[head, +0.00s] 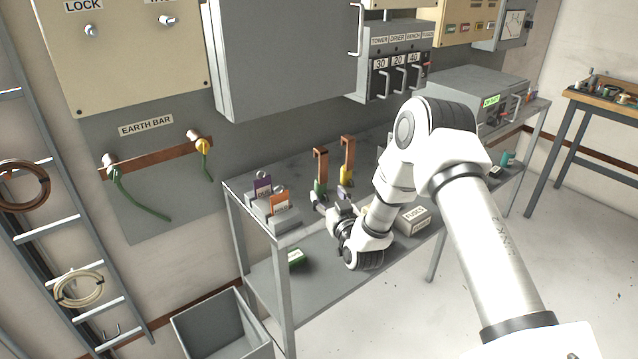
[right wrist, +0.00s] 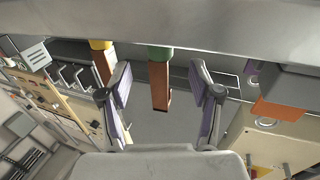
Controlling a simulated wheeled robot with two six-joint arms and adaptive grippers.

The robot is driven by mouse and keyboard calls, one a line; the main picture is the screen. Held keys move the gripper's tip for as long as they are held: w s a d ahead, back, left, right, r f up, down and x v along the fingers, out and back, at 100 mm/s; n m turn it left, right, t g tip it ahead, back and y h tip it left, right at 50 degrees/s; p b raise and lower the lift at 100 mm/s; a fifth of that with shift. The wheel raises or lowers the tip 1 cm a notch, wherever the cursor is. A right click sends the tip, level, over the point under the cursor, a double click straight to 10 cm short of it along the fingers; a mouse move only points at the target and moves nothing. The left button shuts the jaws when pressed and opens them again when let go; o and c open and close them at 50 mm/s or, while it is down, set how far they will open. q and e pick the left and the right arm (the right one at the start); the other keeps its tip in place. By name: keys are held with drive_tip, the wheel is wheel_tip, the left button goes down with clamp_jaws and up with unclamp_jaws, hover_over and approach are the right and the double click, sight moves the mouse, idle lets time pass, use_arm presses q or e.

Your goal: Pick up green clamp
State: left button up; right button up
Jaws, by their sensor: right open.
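The green clamp (head: 320,187) stands upright near the front left of the grey bench top, a copper bar with a green lower part. It also shows in the right wrist view (right wrist: 160,54), between the two fingers in the picture. My right gripper (head: 330,205) is open and empty, low beside the clamp's base. In the right wrist view its fingers (right wrist: 162,98) are spread to either side of the copper bar; I cannot tell if they touch it. A similar clamp with a yellow lower part (head: 346,175) stands just right of it. My left gripper is not in view.
Purple (head: 262,187) and orange (head: 280,203) padlock-like pieces sit on grey blocks left of the clamp. A labelled grey box (head: 413,220) lies to the right. Grey cabinets (head: 285,55) hang above the bench. An open bin (head: 222,325) stands on the floor.

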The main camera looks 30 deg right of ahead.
sight(323, 175)
drive_tip(key=shift+w+r, duration=0.25)
drive_tip(key=shift+w, duration=0.25)
drive_tip(key=x, duration=0.5)
drive_tip(key=shift+w+d+f, duration=0.1)
drive_tip(key=shift+d+f, duration=0.1)
drive_tip(key=shift+f, duration=0.15)
drive_tip(key=shift+r, duration=0.15)
clamp_jaws()
drive_tip(key=shift+r, duration=0.7)
wheel_tip(323, 175, up, 2)
drive_tip(key=shift+r, duration=0.15)
drive_tip(key=d+r+v, duration=0.1)
drive_tip(key=v, duration=1.5)
drive_tip(key=shift+s+d, duration=0.2)
drive_tip(key=shift+d, duration=0.15)
